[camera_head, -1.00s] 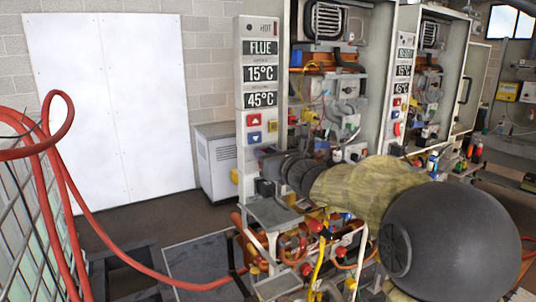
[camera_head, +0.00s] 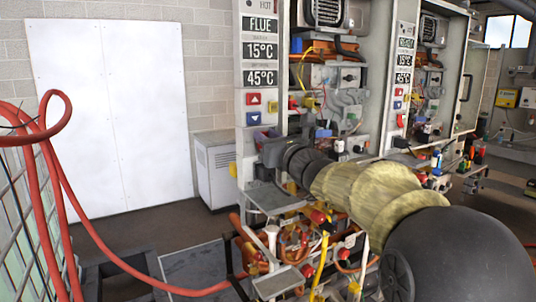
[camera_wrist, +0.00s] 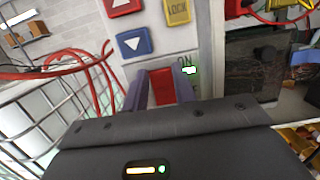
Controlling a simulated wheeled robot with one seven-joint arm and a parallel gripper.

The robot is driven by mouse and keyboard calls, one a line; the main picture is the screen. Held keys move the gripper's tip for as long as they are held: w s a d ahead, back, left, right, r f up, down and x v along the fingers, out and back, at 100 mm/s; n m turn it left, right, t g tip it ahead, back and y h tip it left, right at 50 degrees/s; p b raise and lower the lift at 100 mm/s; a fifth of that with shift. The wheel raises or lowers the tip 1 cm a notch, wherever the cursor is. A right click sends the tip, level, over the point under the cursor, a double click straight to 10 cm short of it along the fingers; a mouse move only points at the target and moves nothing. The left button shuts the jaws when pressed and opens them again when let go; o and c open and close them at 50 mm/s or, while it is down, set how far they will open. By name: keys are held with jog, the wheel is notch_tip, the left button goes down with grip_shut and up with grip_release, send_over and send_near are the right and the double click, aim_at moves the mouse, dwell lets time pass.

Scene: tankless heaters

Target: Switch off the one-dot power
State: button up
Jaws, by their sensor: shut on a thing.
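The red power switch (camera_wrist: 161,86) is on the lower part of a grey control panel in the wrist view, beside a partly covered "ON" label. My gripper (camera_wrist: 160,90) has one finger on each side of this switch and is shut on it. In the head view my gripper (camera_head: 266,150) is at the lower part of the nearer heater's panel (camera_head: 262,98), which reads FLUE, 15°C and 45°C. The gripper and wrist hide the switch there. I cannot make out any dot marks.
Above the switch are a red up button (camera_wrist: 122,5), a blue down button (camera_wrist: 134,42) and a yellow LOCK button (camera_wrist: 178,10). A second heater panel (camera_head: 404,70) stands to the right. Pipes and valves (camera_head: 300,245) crowd below my arm. A red hose (camera_head: 75,205) loops at the left.

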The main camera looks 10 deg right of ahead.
jog(key=shift+s+f+t+b, duration=0.1)
jog(key=shift+f+t+b, duration=0.55)
jog(key=shift+b, duration=2.15)
jog(key=b, duration=0.2)
jog(key=shift+d+f+t+y+b, duration=0.1)
jog(key=shift+d+t+y+b, duration=0.05)
jog(key=shift+t+y+b, duration=0.2)
jog(key=shift+b, duration=0.7)
jog(key=t+b, duration=0.1)
jog(key=b, duration=0.3)
jog(key=shift+s+f, duration=0.1)
jog(key=shift+f, duration=0.05)
jog(key=shift+t+y+b, duration=0.25)
jog(key=shift+t+b, duration=0.25)
jog(key=shift+b, duration=0.8)
jog(key=o, duration=1)
jog(key=shift+r, duration=0.2)
